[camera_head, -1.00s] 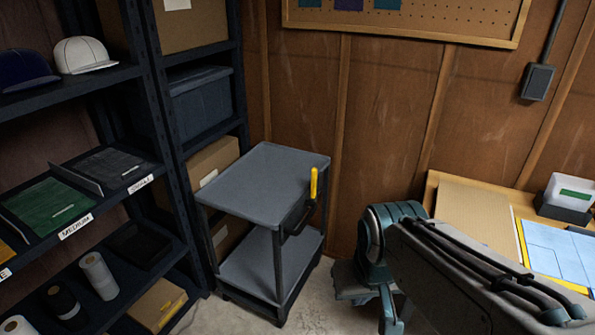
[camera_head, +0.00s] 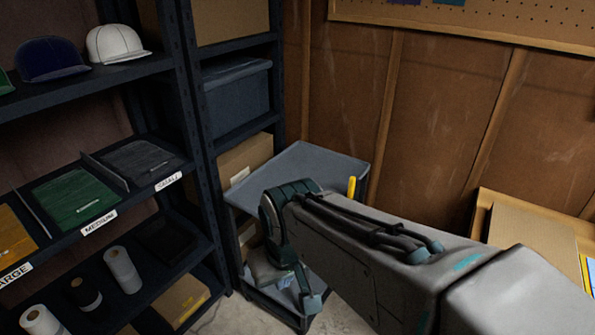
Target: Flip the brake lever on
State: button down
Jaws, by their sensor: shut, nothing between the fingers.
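The brake lever (camera_head: 351,187) has a yellow handle. It stands upright at the right side of a grey two-shelf cart (camera_head: 300,160). My arm covers its lower part and mount. My gripper (camera_head: 290,283), at the far end of my arm, hangs low in front of the cart, left of and below the lever in the picture. It is shut and empty, apart from the lever as far as I can tell. Its fingers are hard to make out. My arm hides much of the cart's front and lower shelf.
Dark shelving (camera_head: 190,110) with caps, folded cloth and rolls stands on the left, close to the cart. A wooden wall (camera_head: 440,110) is behind. A workbench with a cardboard sheet (camera_head: 535,235) is at the right. A little bare floor (camera_head: 215,318) shows at the bottom.

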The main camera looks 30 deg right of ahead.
aim_at(351, 192)
jog(key=z, duration=0.25)
jog(key=i, duration=0.85)
jog(key=z, duration=0.6)
